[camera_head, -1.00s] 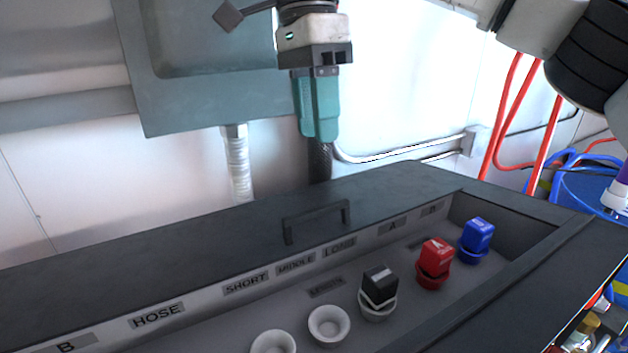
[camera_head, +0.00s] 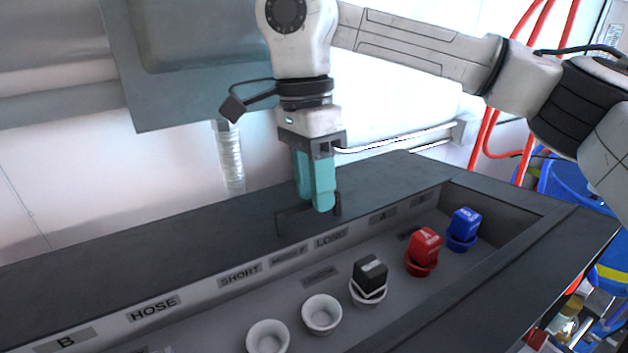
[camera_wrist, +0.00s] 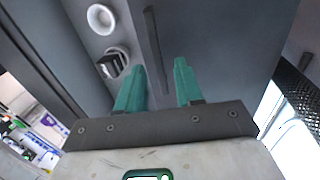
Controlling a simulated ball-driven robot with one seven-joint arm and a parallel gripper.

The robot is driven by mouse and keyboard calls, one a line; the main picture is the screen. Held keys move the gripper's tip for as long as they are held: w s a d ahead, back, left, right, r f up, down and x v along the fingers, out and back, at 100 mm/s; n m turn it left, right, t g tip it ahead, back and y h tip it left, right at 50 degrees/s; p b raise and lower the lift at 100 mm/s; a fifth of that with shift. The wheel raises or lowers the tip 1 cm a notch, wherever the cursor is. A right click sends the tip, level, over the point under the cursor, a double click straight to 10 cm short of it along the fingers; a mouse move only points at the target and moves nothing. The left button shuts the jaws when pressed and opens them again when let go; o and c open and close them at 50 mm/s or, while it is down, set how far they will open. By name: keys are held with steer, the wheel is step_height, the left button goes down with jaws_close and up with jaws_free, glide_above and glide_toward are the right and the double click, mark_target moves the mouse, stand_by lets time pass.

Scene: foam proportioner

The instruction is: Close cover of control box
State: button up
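The control box (camera_head: 120,226) is long and dark grey, with a recessed panel of knobs and labels showing. Its dark flat cover part carries a black bar handle (camera_head: 281,224), which also shows in the wrist view (camera_wrist: 154,45). My gripper (camera_head: 316,207) points down at the handle, with teal fingertips just at or above its right part, partly hiding it. In the wrist view the fingers (camera_wrist: 157,80) are apart, with the handle bar between and beyond them. I cannot tell whether either finger touches it.
Black (camera_head: 369,276), red (camera_head: 423,249) and blue (camera_head: 463,227) knobs stand in the recess, beside empty white cups (camera_head: 321,313). A grey wall cabinet (camera_head: 180,70) hangs behind. Red hoses (camera_head: 487,120) and a blue bin (camera_head: 560,190) are at the right.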

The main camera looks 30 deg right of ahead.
jaws_close()
stand_by(1.3)
